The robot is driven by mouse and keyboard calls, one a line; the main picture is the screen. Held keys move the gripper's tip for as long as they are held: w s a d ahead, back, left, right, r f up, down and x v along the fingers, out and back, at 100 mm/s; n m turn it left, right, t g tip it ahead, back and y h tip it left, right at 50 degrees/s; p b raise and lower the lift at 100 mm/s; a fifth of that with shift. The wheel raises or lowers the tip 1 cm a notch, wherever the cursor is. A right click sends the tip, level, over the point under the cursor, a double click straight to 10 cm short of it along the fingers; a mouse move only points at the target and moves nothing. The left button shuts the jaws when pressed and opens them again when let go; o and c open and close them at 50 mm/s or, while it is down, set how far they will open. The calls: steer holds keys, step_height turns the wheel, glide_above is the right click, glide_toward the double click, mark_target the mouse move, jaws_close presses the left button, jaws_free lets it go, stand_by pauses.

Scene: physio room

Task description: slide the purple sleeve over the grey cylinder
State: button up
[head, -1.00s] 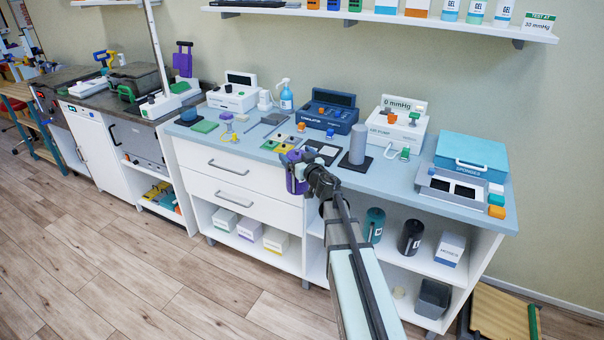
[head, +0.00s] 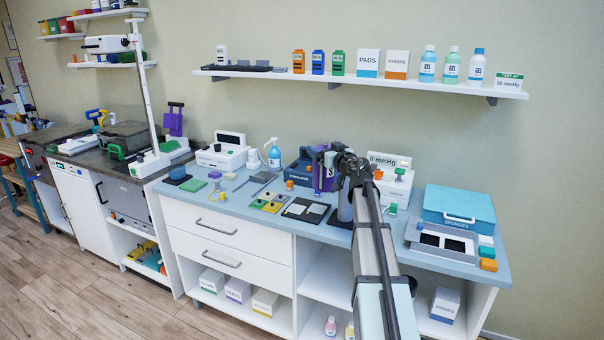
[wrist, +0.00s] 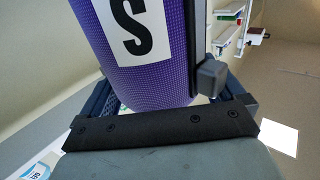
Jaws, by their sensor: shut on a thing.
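The purple sleeve (head: 318,174) is in my gripper (head: 330,163), held up above the worktop in front of the blue device. In the wrist view the sleeve (wrist: 150,75), with a white label and a black S, fills the space between the fingers. The grey cylinder (head: 344,210) stands upright on a dark base on the worktop, just below and slightly right of the sleeve. My gripper and arm hide its top and part of its side. The sleeve appears apart from the cylinder; how well they line up cannot be told.
The blue device (head: 301,170) stands behind the sleeve. A white pump unit (head: 393,188) is right of my gripper. A teal sponge box (head: 458,204) is farther right. A black pad tray (head: 306,210) lies left of the cylinder. The wall shelf (head: 370,84) hangs above.

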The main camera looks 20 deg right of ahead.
step_height(320, 180, up, 7)
steer(key=m+h, duration=0.1)
steer(key=h, duration=0.1)
glide_above(347, 185)
steer(key=shift+w+d+f, duration=0.1)
steer(key=shift+f, duration=10.25)
steer(key=o, duration=1.2)
steer(key=shift+o, duration=0.2)
steer(key=s, duration=1.4)
